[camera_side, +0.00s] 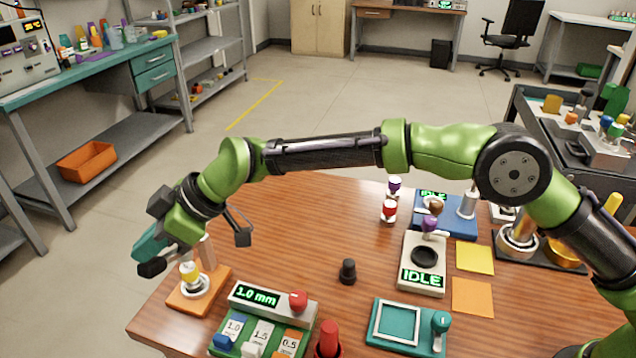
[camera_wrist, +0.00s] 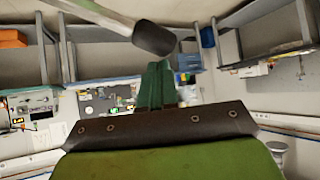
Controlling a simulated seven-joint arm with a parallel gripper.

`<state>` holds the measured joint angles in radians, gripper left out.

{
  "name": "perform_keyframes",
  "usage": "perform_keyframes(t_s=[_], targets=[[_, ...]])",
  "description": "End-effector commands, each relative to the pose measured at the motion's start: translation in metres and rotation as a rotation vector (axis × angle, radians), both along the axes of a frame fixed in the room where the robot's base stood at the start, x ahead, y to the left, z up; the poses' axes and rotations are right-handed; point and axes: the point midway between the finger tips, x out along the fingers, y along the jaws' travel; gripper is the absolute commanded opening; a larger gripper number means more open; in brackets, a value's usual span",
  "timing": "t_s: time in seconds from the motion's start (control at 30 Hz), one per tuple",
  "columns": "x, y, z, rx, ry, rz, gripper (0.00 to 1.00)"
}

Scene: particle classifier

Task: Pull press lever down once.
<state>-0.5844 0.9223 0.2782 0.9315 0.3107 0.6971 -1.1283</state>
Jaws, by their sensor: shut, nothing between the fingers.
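The press stands on an orange base (camera_side: 188,296) at the table's left corner, with a grey post and a yellow-topped piece (camera_side: 190,271) in a pale ring. A thin grey lever (camera_side: 236,222) with a dark grip slopes down to the right beside my wrist; it appears to be the press lever. In the wrist view the lever's dark grip (camera_wrist: 155,38) is near the top, beyond the fingers. My gripper (camera_side: 146,252) is shut and empty, left of and above the base. Its green fingers also show in the wrist view (camera_wrist: 158,85). My arm hides the lever's root and the press top; contact cannot be told.
A "1.0 mm" selector box (camera_side: 266,305) with a red knob stands right of the press. A black knob (camera_side: 348,271), a teal framed device (camera_side: 408,325) and an "IDLE" scale (camera_side: 424,265) are further right. The table middle is mostly clear.

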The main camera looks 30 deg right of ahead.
Motion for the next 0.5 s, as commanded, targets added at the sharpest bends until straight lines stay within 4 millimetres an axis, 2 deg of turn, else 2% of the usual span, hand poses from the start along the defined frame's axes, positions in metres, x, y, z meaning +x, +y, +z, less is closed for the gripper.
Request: perform_keyframes(t_s=[0.5], targets=[[-0.005,0.004,-0.019,-0.003,0.002,0.0,0.0]])
